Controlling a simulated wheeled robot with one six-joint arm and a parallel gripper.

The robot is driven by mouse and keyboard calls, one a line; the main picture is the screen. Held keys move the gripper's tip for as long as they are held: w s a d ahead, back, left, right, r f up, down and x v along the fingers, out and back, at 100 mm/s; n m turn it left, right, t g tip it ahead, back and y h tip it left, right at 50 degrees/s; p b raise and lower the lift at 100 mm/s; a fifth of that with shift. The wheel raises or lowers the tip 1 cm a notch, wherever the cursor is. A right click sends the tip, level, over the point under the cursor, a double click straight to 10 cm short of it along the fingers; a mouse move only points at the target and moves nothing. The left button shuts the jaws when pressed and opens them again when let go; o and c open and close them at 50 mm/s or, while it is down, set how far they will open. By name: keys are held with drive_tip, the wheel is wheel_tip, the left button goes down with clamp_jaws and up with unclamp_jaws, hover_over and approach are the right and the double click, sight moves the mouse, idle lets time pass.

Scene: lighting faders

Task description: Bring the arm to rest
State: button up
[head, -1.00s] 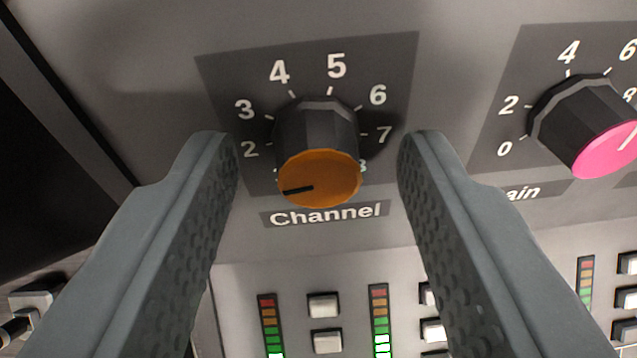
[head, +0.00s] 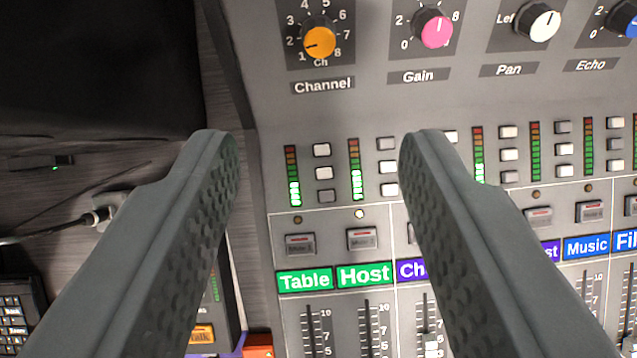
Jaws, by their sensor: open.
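My gripper (head: 318,165) is open and empty, its two grey fingers spread over the mixing console (head: 350,115) in the head view. Nothing is between the fingers but the view of the panel behind. The orange Channel knob (head: 320,42) is at the top, beyond the fingertips and apart from them. Its dark pointer line is aimed toward the lower left, near 1. The pink Gain knob (head: 437,31) stands to its right.
A white Pan knob (head: 544,22) and a blue Echo knob (head: 632,25) are further right. Below are level meters, small buttons, coloured labels such as Host (head: 364,275), and faders. Left of the console lie a cable plug (head: 98,216) and a dark keypad device (head: 18,315).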

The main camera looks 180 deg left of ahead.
drive_tip(key=shift+s+r, duration=0.2)
drive_tip(key=shift+r, duration=0.05)
idle(0.3)
drive_tip(key=s+d+t, duration=0.3)
drive_tip(key=s+d, duration=0.2)
drive_tip(key=s, duration=0.4)
drive_tip(key=s+d+t, duration=0.4)
drive_tip(key=s, duration=0.6)
drive_tip(key=s+d+m+t, duration=0.1)
drive_tip(key=s+d+t, duration=0.2)
drive_tip(key=s, duration=0.7)
drive_tip(key=d, duration=0.2)
drive_tip(key=shift+d+r+t+h, duration=0.2)
drive_tip(key=shift+d+t+h, duration=0.1)
drive_tip(key=shift+t+h, duration=0.1)
